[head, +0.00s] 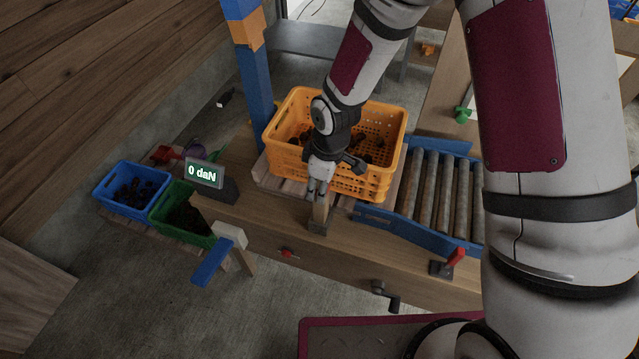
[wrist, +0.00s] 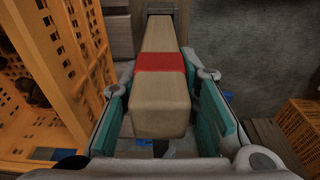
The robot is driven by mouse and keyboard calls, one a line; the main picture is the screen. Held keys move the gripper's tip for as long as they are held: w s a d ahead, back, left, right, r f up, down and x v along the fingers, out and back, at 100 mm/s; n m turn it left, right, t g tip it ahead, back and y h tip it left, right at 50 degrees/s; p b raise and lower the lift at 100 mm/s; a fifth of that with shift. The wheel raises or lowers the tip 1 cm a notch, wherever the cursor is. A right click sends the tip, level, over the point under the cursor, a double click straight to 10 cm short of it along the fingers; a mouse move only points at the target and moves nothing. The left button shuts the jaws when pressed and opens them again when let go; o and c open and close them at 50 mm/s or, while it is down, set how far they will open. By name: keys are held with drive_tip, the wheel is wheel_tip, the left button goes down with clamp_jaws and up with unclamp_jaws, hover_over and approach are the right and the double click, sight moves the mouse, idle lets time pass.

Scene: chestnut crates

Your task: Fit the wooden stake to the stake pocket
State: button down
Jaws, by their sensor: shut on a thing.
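The wooden stake (head: 320,212) is a pale square post with a red band that shows in the wrist view (wrist: 160,95). My gripper (head: 319,188) is shut on it, with teal pads on both sides. The stake stands roughly upright below the gripper in the head view. Its lower end meets the stake pocket (head: 317,229), a small dark bracket at the bench edge. The pocket also shows at the top of the wrist view (wrist: 161,6). I cannot tell how deep the stake sits in it.
An orange crate (head: 382,188) of chestnuts stands right behind the stake. A roller conveyor (head: 440,190) is to the right. A display (head: 205,173) reading "0 daN" and blue (head: 118,200) and green (head: 182,231) crates are left. A red lever (head: 455,257) stands front right.

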drive_tip(key=shift+f, duration=0.3)
drive_tip(key=c, duration=1.2)
unclamp_jaws()
drive_tip(key=shift+o, duration=0.2)
drive_tip(key=shift+r, duration=0.1)
drive_tip(key=r, duration=0.4)
drive_tip(key=d+r, duration=0.1)
drive_tip(key=r, duration=0.6)
drive_tip(key=shift+s+d+r, duration=0.15)
drive_tip(key=shift+s+r, duration=0.1)
drive_tip(key=shift+r, duration=0.1)
